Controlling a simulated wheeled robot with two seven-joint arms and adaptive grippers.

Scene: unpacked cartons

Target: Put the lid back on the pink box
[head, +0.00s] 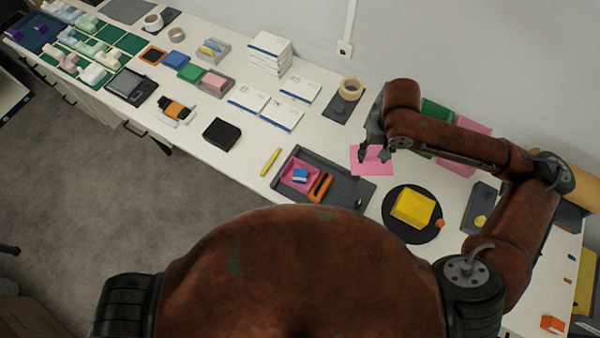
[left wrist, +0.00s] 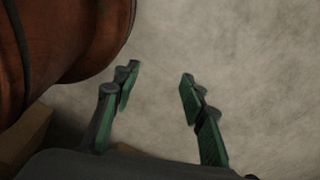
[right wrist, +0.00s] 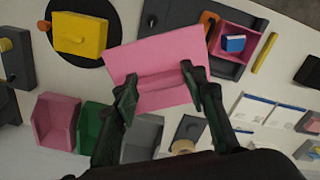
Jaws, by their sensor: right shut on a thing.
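The pink lid (head: 365,162) is in my right gripper (head: 375,153), which is shut on it. In the right wrist view the lid (right wrist: 158,55) lies between the fingers (right wrist: 162,97) by a raised ridge. The open pink box (head: 301,176) sits in a dark grey tray (head: 340,188), left of the lid. The box holds a blue block (head: 300,175); the box also shows in the right wrist view (right wrist: 236,34). My left gripper (left wrist: 158,85) is open and empty over the grey floor; it does not show in the head view.
An orange-handled tool (head: 320,187) lies in the tray beside the box. A yellow box (head: 413,208) stands on a black round mat (head: 392,224) to the right. A yellow marker (head: 270,161) lies left of the tray. White boxes (head: 270,50) are stacked behind.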

